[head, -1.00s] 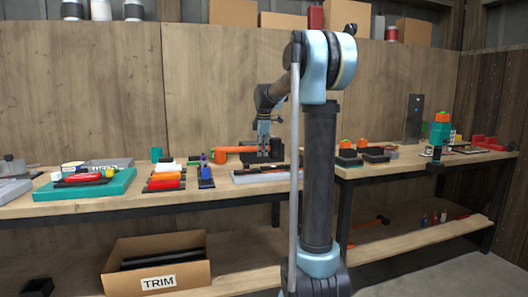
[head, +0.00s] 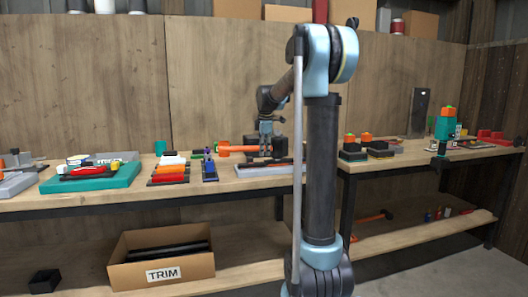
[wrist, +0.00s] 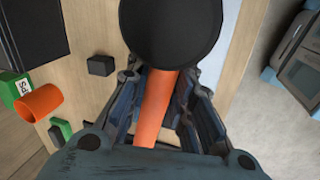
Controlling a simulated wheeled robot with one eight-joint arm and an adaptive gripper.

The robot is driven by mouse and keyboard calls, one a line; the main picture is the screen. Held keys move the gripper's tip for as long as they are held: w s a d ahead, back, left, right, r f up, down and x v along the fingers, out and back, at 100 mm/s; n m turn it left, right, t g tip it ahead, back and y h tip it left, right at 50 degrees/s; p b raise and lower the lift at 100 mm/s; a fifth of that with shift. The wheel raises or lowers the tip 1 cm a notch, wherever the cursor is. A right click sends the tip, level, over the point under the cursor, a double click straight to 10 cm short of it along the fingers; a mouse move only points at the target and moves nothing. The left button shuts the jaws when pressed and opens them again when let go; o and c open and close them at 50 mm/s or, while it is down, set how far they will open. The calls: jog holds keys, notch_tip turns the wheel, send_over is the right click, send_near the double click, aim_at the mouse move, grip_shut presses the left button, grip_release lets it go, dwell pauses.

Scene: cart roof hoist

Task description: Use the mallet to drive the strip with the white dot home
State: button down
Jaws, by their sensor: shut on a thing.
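My gripper (head: 266,146) is shut on the orange handle of the mallet (head: 240,149), above the back of the bench. The wrist view shows the black round mallet head (wrist: 170,30) large and close, with the orange handle between my two fingers (wrist: 160,105). In the head view the mallet lies roughly level, its dark head right of my gripper. Below it a long grey tray (head: 243,173) sits on the bench, with dark strips (head: 265,164) on it. I cannot make out a white dot; part of the tray's right end is hidden by my arm.
Left of the tray are a dark rack with blue pieces (head: 209,171), orange and red pieces (head: 169,177) and a teal tray (head: 90,184). Dark blocks with orange tops (head: 350,148) stand right of my arm. A TRIM box (head: 162,262) is on the lower shelf.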

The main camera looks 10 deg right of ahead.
jog(key=shift+f, duration=0.9)
jog(key=shift+r, duration=3.55)
